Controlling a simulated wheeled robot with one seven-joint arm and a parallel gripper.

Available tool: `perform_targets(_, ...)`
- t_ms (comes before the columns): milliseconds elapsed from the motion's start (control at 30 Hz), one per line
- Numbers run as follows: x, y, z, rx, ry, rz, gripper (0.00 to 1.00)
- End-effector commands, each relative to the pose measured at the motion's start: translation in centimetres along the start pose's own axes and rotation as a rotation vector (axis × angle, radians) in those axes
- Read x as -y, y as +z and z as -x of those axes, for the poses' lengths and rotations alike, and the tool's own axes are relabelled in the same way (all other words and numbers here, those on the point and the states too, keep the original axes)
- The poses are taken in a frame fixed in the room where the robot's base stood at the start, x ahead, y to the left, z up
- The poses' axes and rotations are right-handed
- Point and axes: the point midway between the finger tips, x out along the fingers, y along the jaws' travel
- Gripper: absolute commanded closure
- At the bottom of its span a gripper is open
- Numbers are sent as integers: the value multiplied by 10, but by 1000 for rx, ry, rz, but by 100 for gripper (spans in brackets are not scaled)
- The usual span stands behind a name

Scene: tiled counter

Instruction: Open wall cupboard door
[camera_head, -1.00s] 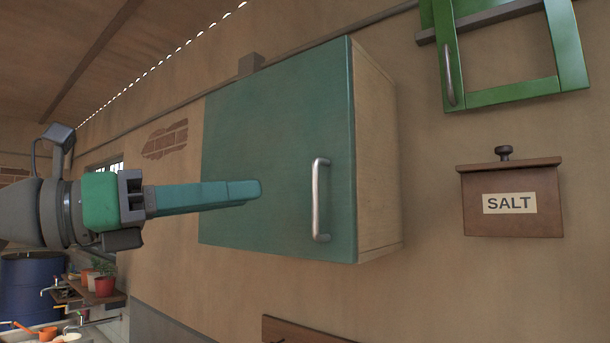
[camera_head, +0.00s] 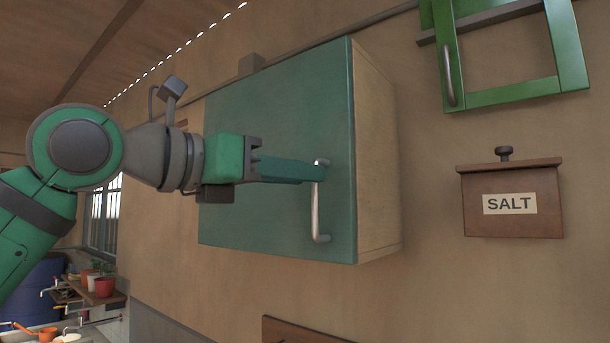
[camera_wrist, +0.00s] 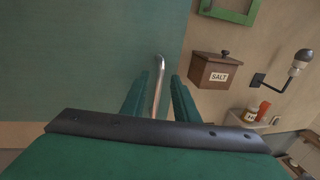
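The wall cupboard has a flat teal door (camera_head: 270,125), which is closed against its wooden box. A vertical metal bar handle (camera_head: 316,212) is fixed near the door's right edge. My gripper (camera_head: 322,172) reaches in from the left, its fingertips at the upper part of the handle. In the wrist view, the handle (camera_wrist: 157,80) stands between the two open fingers of my gripper (camera_wrist: 157,90), with a gap visible on each side. The teal door also fills the left of the wrist view (camera_wrist: 80,60).
A wooden salt box (camera_head: 510,220) hangs on the wall to the right of the cupboard, below a green frame (camera_head: 515,95). A lamp-like fixture (camera_wrist: 295,65) and a small shelf with jars (camera_wrist: 258,112) are at the right in the wrist view.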

Motion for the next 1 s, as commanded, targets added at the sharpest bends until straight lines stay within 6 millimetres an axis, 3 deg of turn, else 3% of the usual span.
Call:
perform_targets(200,0,0,-18,1,0,0,72)
perform_targets(500,0,0,-20,1,0,0,72)
perform_targets(533,0,0,-20,1,0,0,75)
perform_targets(633,0,0,-20,1,0,0,99)
perform_targets(1000,-3,0,-10,1,-14,3,100)
